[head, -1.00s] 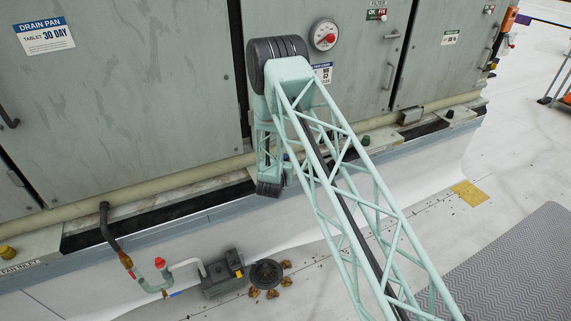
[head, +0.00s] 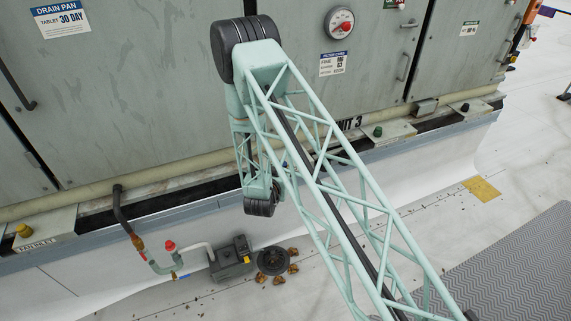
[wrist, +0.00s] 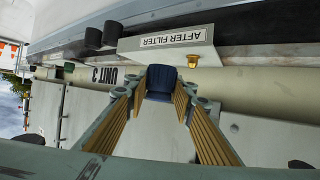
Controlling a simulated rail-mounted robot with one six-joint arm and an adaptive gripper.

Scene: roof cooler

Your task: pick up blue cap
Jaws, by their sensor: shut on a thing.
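The dark blue cap (wrist: 160,82) sits between the fingers of my gripper (wrist: 161,92) in the middle of the wrist view. The gold-ridged fingers are closed on its two sides. Just beyond the cap is a pale plate labelled AFTER FILTER (wrist: 168,40), seen upside down. I cannot tell whether the cap still touches this plate. In the head view my arm's lattice covers most of this spot, and the fingers and their hold are hidden there.
A pale pipe (wrist: 252,88) runs along the cabinet marked UNIT 3. In the head view, a green knob (head: 378,131) and a yellow knob (head: 24,230) stand on the ledge. A drain pipe (head: 133,240) and a grey pump box (head: 231,257) stand below.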

